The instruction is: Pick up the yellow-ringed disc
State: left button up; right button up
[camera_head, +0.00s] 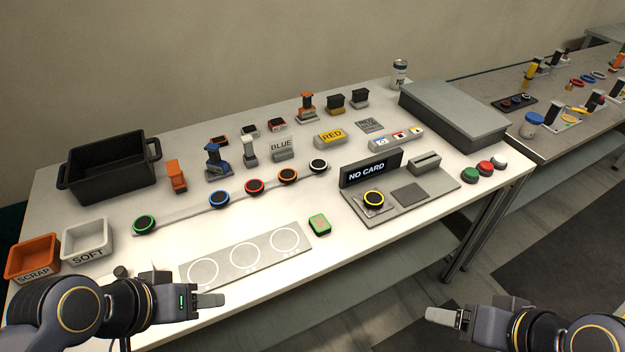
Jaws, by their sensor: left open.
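The yellow-ringed disc (374,198) is black with a yellow rim. It lies on a small clear or light pad on the left part of a grey station in front of a "NO CARD" display (371,168). My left gripper (212,300) is open and empty at the table's front edge, well to the left of and nearer than the disc. My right gripper (440,317) is off the table's front edge at lower right, apart from the disc; its finger gap does not show clearly.
Discs with green (144,223), blue (220,198), red (255,186) and orange (288,176) rings lie along a strip. A plate with three white circles (236,258) and a green-edged block (320,225) are nearer. A large grey box (455,112) stands at back right.

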aim_at(374, 199)
jog(key=l+u, duration=0.1)
jog(key=u, duration=0.85)
jog(key=l+u, duration=1.05)
jog(key=l, duration=0.4)
jog(key=k+l, duration=0.15)
jog(key=l, duration=0.2)
jog(key=l+u, duration=0.1)
jog(key=l, duration=0.3)
jog(key=k, duration=0.05)
